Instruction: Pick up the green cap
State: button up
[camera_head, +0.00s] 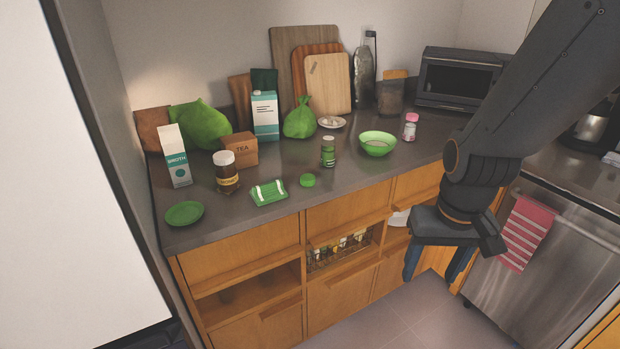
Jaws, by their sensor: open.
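The green cap (307,180) is a small round disc lying flat on the dark countertop, close to its front edge. It sits between a green-and-white packet (269,193) on its left and a small green-labelled jar (328,152) behind it to the right. My gripper (433,268) hangs at the right, in front of the drawers and below counter height, with its blue fingers pointing down. The fingers are apart and nothing shows between them. The gripper is well to the right of the cap and apart from it.
On the counter (240,225) are a green plate (185,213), a brown jar (227,172), a broth carton (175,157), a tea box (238,150) and a green bowl (377,143). Cutting boards (328,84) lean at the back. A toaster oven (459,78) stands at the back right.

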aim_at(307, 180)
jog(key=z, duration=0.1)
jog(key=k, duration=0.35)
jog(key=u, duration=0.7)
jog(key=i, duration=1.4)
jog(key=z, duration=0.05)
